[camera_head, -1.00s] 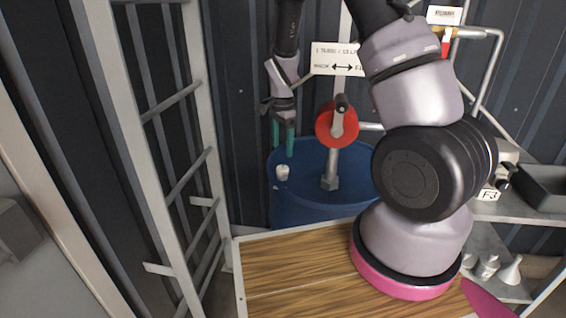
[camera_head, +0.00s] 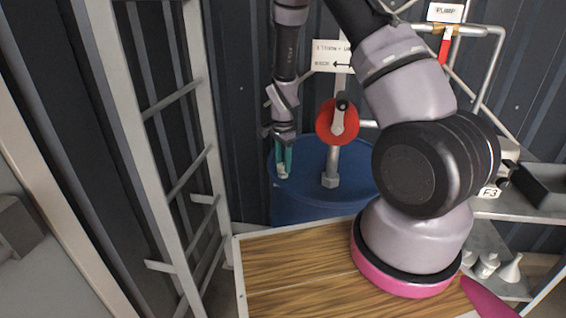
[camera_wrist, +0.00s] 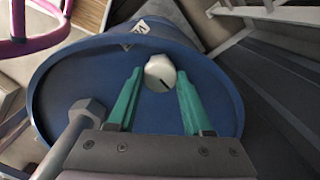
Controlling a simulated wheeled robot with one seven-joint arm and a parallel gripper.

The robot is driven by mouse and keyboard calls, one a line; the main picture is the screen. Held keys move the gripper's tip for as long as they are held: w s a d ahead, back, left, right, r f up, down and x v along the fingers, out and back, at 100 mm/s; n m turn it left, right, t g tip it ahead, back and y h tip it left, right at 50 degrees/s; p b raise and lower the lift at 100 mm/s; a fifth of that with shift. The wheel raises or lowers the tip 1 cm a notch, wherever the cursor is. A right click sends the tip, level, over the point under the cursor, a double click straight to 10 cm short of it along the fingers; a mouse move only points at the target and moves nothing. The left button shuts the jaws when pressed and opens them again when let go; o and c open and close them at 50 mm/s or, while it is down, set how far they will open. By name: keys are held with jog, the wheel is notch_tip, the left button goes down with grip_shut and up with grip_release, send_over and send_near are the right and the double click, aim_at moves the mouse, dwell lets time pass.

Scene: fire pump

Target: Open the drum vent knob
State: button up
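The drum vent knob (camera_wrist: 159,72) is a small white knob with a dark mark on top of the blue drum (camera_wrist: 75,80), near its rim. My gripper (camera_wrist: 159,90) is open, its two green fingers on either side of the knob in the wrist view, with gaps visible between fingers and knob. In the head view the fingers of my gripper (camera_head: 284,165) point down at the knob (camera_head: 283,171), which they partly hide. The drum (camera_head: 300,207) stands behind the wooden surface. Whether a finger touches the knob cannot be told.
A pale ladder-like frame (camera_head: 190,150) stands left. A wooden top (camera_head: 290,275) lies in front. A shelf with white funnels (camera_head: 488,265) is right.

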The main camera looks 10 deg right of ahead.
grip_shut()
jog(key=shift+n, duration=0.4)
jog(key=n, duration=0.3)
jog(key=shift+n, duration=0.4)
jog(key=n, duration=1)
jog(key=shift+n, duration=2.7)
